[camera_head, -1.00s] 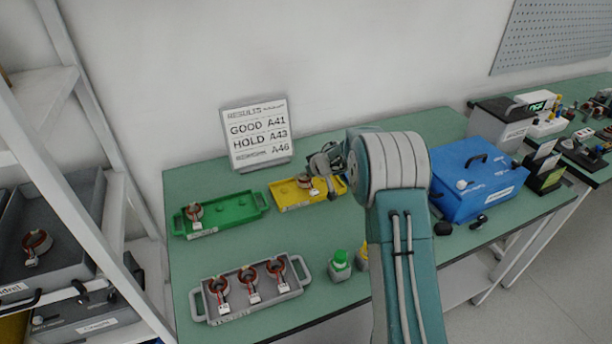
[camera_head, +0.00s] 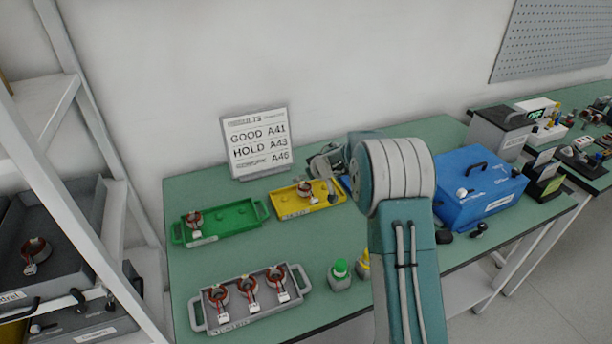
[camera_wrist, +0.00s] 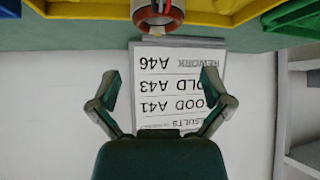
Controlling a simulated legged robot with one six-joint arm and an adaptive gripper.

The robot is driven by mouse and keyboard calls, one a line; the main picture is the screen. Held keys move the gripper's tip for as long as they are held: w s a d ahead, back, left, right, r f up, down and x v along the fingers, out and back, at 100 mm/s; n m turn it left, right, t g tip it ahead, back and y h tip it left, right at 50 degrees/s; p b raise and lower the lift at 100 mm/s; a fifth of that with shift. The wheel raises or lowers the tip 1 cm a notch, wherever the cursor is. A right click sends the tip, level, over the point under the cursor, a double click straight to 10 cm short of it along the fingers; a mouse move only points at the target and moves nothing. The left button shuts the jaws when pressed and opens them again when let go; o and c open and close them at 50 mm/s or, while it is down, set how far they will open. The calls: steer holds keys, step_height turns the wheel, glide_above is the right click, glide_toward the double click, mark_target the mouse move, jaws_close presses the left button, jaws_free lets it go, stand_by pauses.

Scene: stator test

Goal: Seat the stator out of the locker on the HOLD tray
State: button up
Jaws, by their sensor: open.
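A stator (camera_head: 305,189), a copper-red ring with a white tag, sits in the right part of the yellow tray (camera_head: 283,212). Whether it is fully seated cannot be told. Its ring also shows at the top edge of the wrist view (camera_wrist: 158,14), cut off by the frame. My gripper (camera_wrist: 161,85) is open and empty, its fingers apart from the stator. In the head view my gripper (camera_head: 328,163) is at the tray's back right, partly hidden by my arm. The sign (camera_head: 257,143) lists GOOD A41, HOLD A43 and REWORK A46. The tray labels are unreadable.
A green tray (camera_head: 240,222) holds one stator at its left. A grey tray (camera_head: 203,305) in front holds three. Two small bottles (camera_head: 340,275) stand right of it. A blue case (camera_head: 490,190) is at the right. A shelf with a grey bin (camera_head: 60,270) is at the left.

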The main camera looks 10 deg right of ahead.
steer(key=v, duration=1.1)
steer(key=shift+s+r, duration=0.25)
steer(key=shift+s, duration=0.05)
steer(key=shift+d, duration=0.1)
